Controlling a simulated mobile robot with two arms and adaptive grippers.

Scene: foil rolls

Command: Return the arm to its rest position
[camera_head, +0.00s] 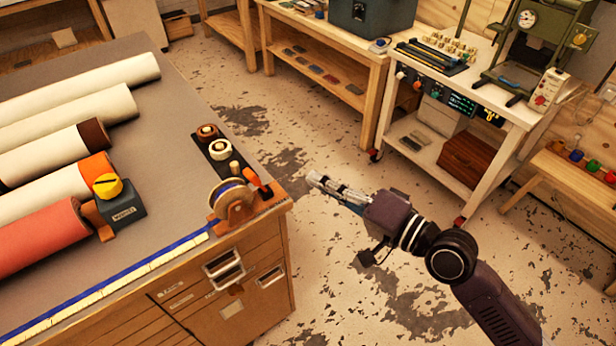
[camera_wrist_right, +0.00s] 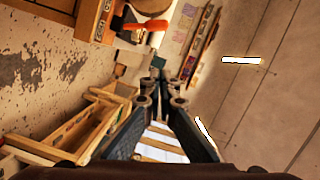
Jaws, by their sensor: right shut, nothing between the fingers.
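My right gripper (camera_head: 318,181) is shut and empty. It hangs over the open floor, to the right of the workbench corner, with its fingers pointing left in the head view. In the right wrist view its fingers (camera_wrist_right: 160,84) come together with nothing between them. My right arm comes in from the lower right and touches nothing that I can see. Several rolls lie side by side on the workbench (camera_head: 165,130); a red roll (camera_head: 40,240) is nearest. My left gripper is not in view.
A tape dispenser (camera_head: 234,203) stands at the workbench corner, close to my gripper. A dark tray with small rolls (camera_head: 219,150) sits behind it. A white cart (camera_head: 500,122) and a wooden bench (camera_head: 575,178) stand at the right. The floor (camera_head: 340,270) between is clear.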

